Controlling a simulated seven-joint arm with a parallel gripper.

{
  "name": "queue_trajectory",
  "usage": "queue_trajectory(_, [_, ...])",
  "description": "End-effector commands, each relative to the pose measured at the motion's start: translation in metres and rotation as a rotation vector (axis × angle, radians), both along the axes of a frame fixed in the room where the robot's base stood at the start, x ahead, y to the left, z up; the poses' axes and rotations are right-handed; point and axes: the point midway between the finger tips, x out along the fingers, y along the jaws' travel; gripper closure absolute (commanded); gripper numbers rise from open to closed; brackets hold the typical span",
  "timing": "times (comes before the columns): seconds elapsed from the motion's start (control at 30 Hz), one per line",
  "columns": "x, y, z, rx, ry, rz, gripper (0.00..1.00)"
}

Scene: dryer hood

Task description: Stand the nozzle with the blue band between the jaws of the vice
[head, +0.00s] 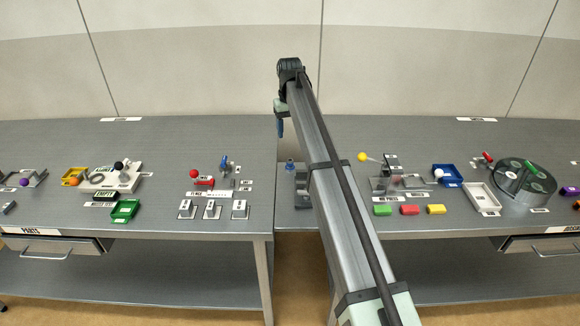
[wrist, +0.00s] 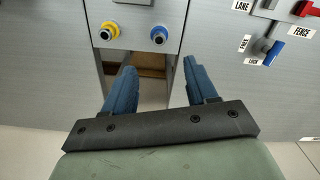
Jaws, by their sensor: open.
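The nozzle with the blue band (wrist: 158,35) stands in the wrist view just beyond my fingertips, towards the right one. It also shows in the head view (head: 290,165), at the gap between the two benches. A nozzle with a yellow band (wrist: 109,31) stands to its left in the wrist view; my arm hides it in the head view. My gripper (wrist: 159,67) is open and empty, its blue fingers apart from both nozzles. In the head view my gripper (head: 280,127) hangs above and behind the blue-banded nozzle. I cannot tell for certain which fixture is the vice.
A fixture with a red ball knob (head: 194,173) and a blue-topped lever (head: 224,162) stands on the left bench. A fixture with a yellow ball knob (head: 362,157) stands right of my arm. A white tray (head: 482,198) and a round drum (head: 524,183) are farther right.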

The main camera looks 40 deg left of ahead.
Motion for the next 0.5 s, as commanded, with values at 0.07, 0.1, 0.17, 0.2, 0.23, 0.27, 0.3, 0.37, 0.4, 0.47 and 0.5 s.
queue_trajectory(0.07, [0.000,-0.001,-0.003,0.000,0.000,0.013,0.43])
queue_trajectory(0.1, [0.000,-0.001,-0.005,0.000,0.000,0.015,0.43])
queue_trajectory(0.17, [0.000,-0.001,-0.010,-0.001,0.000,0.015,0.43])
queue_trajectory(0.2, [-0.001,-0.001,-0.014,-0.001,0.000,0.015,0.43])
queue_trajectory(0.23, [-0.001,-0.001,-0.018,-0.001,0.000,0.014,0.43])
queue_trajectory(0.27, [-0.001,-0.001,-0.022,0.000,0.000,0.014,0.43])
queue_trajectory(0.3, [-0.001,-0.001,-0.028,-0.001,0.000,0.014,0.43])
queue_trajectory(0.37, [-0.001,-0.001,-0.038,-0.002,0.001,0.014,0.43])
queue_trajectory(0.4, [-0.001,-0.001,-0.045,-0.002,0.001,0.014,0.43])
queue_trajectory(0.47, [-0.001,-0.001,-0.056,-0.001,0.000,0.014,0.43])
queue_trajectory(0.5, [-0.001,-0.001,-0.063,-0.001,0.000,0.013,0.43])
